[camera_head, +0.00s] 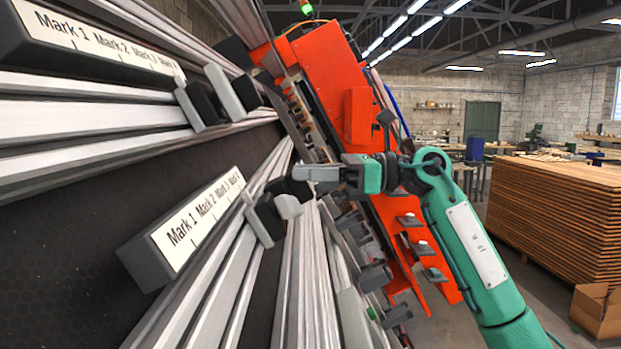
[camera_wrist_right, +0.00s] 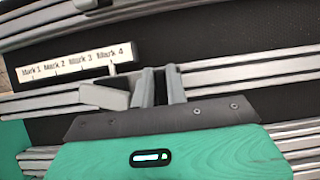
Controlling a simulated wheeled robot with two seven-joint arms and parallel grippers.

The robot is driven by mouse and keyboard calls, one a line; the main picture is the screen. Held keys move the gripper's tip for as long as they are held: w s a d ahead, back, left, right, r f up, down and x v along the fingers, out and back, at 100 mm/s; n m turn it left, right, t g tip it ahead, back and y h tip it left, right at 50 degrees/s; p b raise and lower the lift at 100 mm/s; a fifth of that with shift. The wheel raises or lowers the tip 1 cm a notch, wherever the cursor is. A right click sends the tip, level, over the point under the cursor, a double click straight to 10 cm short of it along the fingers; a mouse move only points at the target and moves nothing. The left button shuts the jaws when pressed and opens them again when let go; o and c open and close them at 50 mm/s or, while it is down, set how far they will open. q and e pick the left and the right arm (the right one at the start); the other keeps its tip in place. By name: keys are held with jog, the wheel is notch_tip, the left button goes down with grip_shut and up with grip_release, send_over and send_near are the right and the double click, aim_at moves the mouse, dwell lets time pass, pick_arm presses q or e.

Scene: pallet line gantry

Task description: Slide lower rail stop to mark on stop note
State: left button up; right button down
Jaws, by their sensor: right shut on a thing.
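The lower rail stop (camera_head: 266,219), dark with a light grey block, sits on the lower rail (camera_head: 218,290) at the far end of the lower scale (camera_head: 205,218). The scale reads Mark 1 to Mark 4. In the right wrist view the stop's grey block (camera_wrist_right: 104,96) shows beside my fingers, and its thin pointer stands just below Mark 4 on the scale (camera_wrist_right: 70,64). My right gripper (camera_head: 302,178) is shut on the lower rail stop; its fingers (camera_wrist_right: 161,86) partly hide the held part. My left gripper and the stop note are not in view.
An upper scale (camera_head: 95,38) and an upper rail stop (camera_head: 205,98) are on the upper rail. An orange gantry part (camera_head: 330,85) stands behind my right arm. A stack of boards (camera_head: 555,215) and a cardboard box (camera_head: 598,310) are at the right.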

jog(key=shift+w+d+r, duration=0.1)
jog(key=shift+r, duration=0.05)
jog(key=c, duration=1.7)
grip_release()
jog(key=o, duration=0.3)
jog(key=shift+w, duration=0.25)
jog(key=shift+d, duration=0.1)
jog(key=d+b, duration=0.5)
jog(key=d, duration=0.8)
jog(key=shift+d, duration=0.35)
jog(key=shift+a+f, duration=0.1)
jog(key=shift+f, duration=0.15)
